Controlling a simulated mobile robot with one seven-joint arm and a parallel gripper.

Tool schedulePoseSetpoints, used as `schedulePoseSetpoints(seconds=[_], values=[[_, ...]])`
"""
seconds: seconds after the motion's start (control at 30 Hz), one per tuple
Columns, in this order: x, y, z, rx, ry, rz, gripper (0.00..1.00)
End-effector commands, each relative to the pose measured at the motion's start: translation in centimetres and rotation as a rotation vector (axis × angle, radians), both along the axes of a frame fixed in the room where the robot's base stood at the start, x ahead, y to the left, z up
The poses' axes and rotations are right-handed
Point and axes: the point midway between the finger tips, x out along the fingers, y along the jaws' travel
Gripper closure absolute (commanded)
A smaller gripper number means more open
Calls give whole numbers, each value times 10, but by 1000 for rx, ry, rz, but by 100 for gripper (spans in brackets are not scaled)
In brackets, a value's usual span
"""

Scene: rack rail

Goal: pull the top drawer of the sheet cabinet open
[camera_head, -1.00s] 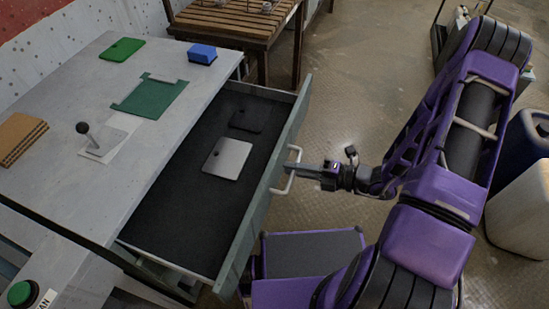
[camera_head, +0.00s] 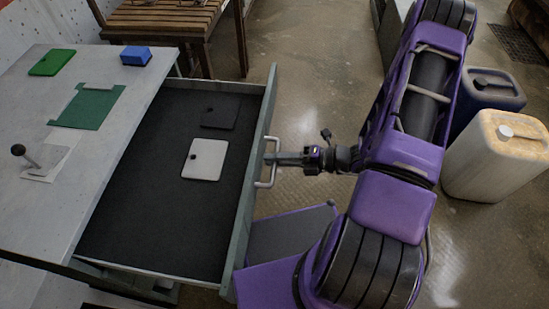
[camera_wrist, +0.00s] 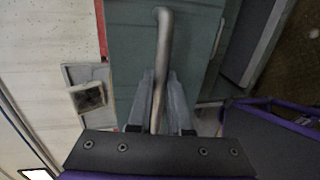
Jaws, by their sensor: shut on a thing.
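The top drawer (camera_head: 244,200) of the sheet cabinet (camera_head: 60,215) stands well out from under the grey top, its dark floor in view. A light grey plate (camera_head: 205,160) and a black plate (camera_head: 220,112) lie in it. The drawer's pale bar handle (camera_head: 271,172) is on its front panel. My gripper (camera_head: 280,158) is at the handle, its fingers shut on the bar. In the wrist view the fingers (camera_wrist: 160,105) lie on both sides of the handle (camera_wrist: 163,45), against the green drawer front (camera_wrist: 130,45).
On the cabinet top are a green plate (camera_head: 52,62), a blue block (camera_head: 136,55), a green sheet (camera_head: 88,108) and a black-knobbed lever (camera_head: 19,151). A slatted wooden table (camera_head: 160,20) stands behind. A white jerrycan (camera_head: 495,155) and a dark blue one (camera_head: 490,95) stand at right.

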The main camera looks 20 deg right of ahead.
Motion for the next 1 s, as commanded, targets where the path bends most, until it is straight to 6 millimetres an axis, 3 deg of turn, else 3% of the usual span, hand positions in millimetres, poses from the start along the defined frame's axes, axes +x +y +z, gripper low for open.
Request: schedulePoseSetpoints(seconds=[0.03, 0.07, 0.2, 0.7, 0.87, 1.0], values=[[1, 0, 0, 0, -1, -1, 100], [1, 0, 0, 0, -1, -1, 79], [1, 0, 0, 0, -1, -1, 54], [0, -3, 1, -1, -1, -2, 53], [-8, -22, 5, -3, -1, -5, 53], [-20, -51, 12, -3, -2, -5, 53]])
